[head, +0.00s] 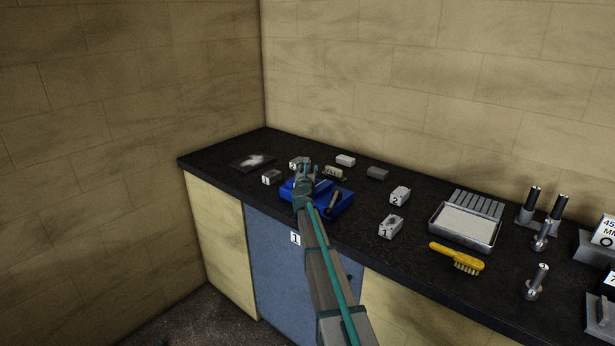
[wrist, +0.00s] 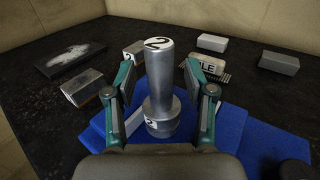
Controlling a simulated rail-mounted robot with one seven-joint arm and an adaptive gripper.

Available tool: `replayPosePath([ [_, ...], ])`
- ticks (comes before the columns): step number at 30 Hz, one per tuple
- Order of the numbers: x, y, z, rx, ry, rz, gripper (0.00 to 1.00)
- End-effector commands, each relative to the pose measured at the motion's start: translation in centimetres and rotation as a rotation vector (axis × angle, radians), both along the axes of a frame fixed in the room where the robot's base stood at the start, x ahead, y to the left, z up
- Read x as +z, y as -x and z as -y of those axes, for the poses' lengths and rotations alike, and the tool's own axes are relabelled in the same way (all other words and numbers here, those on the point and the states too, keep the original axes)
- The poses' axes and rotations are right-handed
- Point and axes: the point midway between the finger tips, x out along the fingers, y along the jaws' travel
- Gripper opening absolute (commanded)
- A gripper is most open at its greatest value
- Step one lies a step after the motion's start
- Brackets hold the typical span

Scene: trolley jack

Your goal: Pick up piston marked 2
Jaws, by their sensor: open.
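The piston marked 2 (wrist: 159,85) is a grey metal cylinder with a wider base. My gripper (wrist: 160,82) is open, with one finger on each side of the piston. A gap shows on both sides, so the fingers look apart from it.
Small blocks (wrist: 83,87) and a dark plate (wrist: 70,58) lie around my gripper.

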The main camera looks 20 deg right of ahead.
Motion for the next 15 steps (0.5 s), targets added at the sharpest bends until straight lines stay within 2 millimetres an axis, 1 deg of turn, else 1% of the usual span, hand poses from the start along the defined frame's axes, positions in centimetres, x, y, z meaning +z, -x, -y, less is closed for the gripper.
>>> replayPosePath([
  [1,0.06,-0.51,0.25,0.0,0.0,0.0,0.54],
  [2,0.04,-0.58,0.3,0.0,0.0,0.0,0.54],
  [8,-0.04,-0.47,0.29,0.0,0.0,0.0,0.54],
  [11,-0.04,-0.47,0.29,0.0,0.0,0.0,0.39],
  [15,-0.03,-0.46,0.29,0.0,0.0,0.0,0.16],
])
